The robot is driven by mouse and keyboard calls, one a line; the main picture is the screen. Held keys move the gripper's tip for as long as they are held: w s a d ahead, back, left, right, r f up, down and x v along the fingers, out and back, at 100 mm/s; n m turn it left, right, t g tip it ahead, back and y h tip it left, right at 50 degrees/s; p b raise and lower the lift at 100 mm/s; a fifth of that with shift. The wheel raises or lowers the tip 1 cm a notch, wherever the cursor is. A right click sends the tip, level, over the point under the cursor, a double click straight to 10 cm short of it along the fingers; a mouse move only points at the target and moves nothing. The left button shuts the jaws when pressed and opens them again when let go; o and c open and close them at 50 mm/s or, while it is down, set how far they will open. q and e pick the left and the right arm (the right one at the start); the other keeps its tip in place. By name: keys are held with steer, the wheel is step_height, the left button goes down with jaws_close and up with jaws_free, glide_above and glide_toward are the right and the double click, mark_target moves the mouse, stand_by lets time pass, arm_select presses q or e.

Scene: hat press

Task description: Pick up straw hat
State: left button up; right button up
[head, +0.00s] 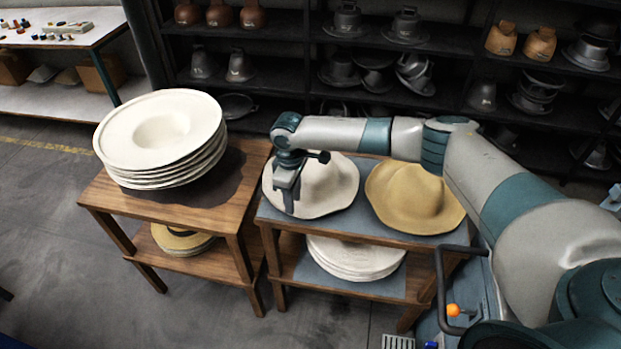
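A tan straw-coloured hat (412,198) with a wavy brim lies crown up on the right part of the grey-topped table. A white hat (330,190) lies beside it on the left, also crown up. My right gripper (288,205) points down over the left side of the white hat's brim and hides part of it. Its fingers are small and dark here; I cannot tell whether they are open or shut, or whether they touch the brim. My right arm passes above and behind both hats. My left gripper is not in view.
A stack of white hats (160,135) stands on the wooden table (225,195) at the left. Its lower shelf holds straw hats with a dark band (180,240). More white hats (355,258) lie under the grey-topped table (375,232). Dark shelves (290,80) with metal forms stand behind.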

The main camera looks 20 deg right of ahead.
steer(key=shift+s+f+p, duration=0.1)
steer(key=shift+f+p, duration=0.45)
step_height(320, 180, down, 3)
steer(key=shift+s+p, duration=0.1)
steer(key=shift+p, duration=0.6)
steer(key=shift+f, duration=0.5)
jaws_close()
